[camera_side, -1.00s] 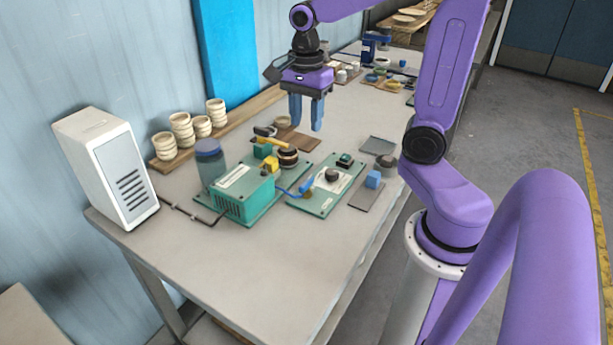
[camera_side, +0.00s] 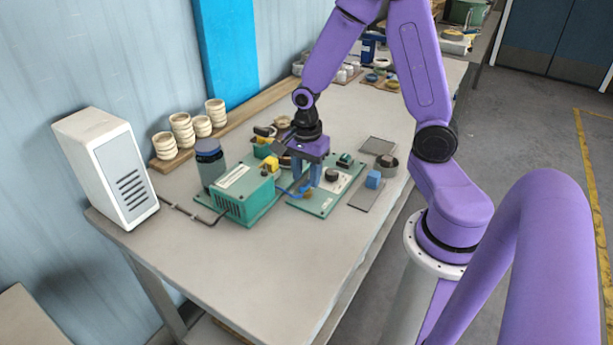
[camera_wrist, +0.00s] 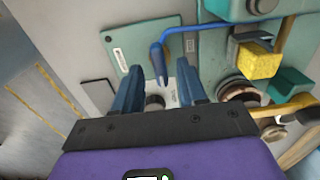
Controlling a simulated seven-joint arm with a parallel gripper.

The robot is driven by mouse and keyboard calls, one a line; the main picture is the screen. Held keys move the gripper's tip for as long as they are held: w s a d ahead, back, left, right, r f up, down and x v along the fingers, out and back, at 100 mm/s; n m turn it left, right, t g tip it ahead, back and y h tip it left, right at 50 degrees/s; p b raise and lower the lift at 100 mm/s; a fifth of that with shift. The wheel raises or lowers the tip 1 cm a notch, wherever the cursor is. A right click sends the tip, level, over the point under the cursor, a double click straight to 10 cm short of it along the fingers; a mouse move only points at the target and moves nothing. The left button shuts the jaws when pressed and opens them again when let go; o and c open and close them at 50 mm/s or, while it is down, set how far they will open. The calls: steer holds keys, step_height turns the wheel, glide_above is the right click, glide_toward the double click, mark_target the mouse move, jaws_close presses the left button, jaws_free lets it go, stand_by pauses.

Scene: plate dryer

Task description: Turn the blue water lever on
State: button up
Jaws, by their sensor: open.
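The blue lever (camera_wrist: 158,66) stands on the teal-edged panel (camera_wrist: 130,52) in the wrist view, at the end of a blue pipe (camera_wrist: 225,24). In the side view the lever is largely hidden by my fingers, at the panel's (camera_side: 322,205) left part. My gripper (camera_side: 307,181) points down over the panel, close to the lever. In the wrist view my gripper (camera_wrist: 160,76) is open, with the lever showing between and just beyond the two blue fingertips. I cannot tell whether a finger touches it.
A teal box (camera_side: 245,193) stands left of the panel, with a blue-capped jar (camera_side: 209,160) behind it. A black knob (camera_side: 331,175) is on the panel. A blue cube (camera_side: 373,179) sits on a grey plate to the right. The front of the table (camera_side: 270,270) is clear.

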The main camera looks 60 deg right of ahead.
steer(key=shift+f, duration=0.6)
steer(key=shift+c, duration=0.3)
jaws_close()
